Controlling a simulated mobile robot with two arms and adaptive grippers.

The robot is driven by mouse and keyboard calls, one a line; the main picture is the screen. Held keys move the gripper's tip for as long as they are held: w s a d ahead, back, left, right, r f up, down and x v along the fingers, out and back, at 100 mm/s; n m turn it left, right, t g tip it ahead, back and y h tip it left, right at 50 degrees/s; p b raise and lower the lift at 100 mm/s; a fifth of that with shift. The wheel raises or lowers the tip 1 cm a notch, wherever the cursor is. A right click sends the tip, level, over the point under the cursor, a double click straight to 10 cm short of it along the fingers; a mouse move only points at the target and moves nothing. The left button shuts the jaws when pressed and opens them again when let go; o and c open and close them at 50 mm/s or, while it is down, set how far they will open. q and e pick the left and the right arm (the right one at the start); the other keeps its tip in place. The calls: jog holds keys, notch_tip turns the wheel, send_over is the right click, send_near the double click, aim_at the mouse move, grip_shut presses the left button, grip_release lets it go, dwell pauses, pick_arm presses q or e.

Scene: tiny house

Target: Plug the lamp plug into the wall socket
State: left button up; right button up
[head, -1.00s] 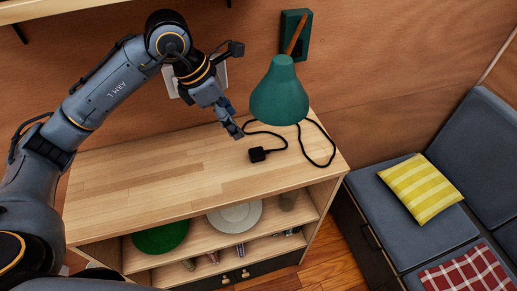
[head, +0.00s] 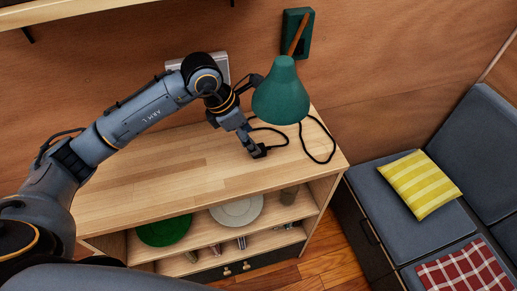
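The black lamp plug (head: 261,151) lies on the wooden top of the cabinet, with its black cord looping to the right. The green lamp (head: 281,92) is on a green wall mount, its shade hanging above the cord. My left gripper (head: 253,149) points down at the plug, its fingertips at the plug's left side and partly covering it. I cannot tell whether the fingers are closed on it. A pale wall plate (head: 223,63), apparently the socket, is behind my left arm, which hides most of its face. My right gripper is not in view.
The cabinet top (head: 150,170) is clear left of the plug. Plates and cups sit on the open shelves below. A shelf (head: 75,12) juts from the wall at upper left. A grey bench (head: 400,215) with yellow and red cushions stands at right.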

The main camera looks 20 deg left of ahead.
aim_at(261, 145)
pick_arm(q)
jog(key=shift+d+f, duration=0.1)
jog(key=p+x, duration=0.2)
jog(key=x, duration=0.2)
jog(key=shift+w+d+f+p, duration=0.1)
jog(key=shift+f+p, duration=0.1)
jog(key=shift+p, duration=0.2)
jog(key=shift+w+f, duration=0.1)
jog(key=shift+f, duration=0.15)
jog(key=c, duration=1.2)
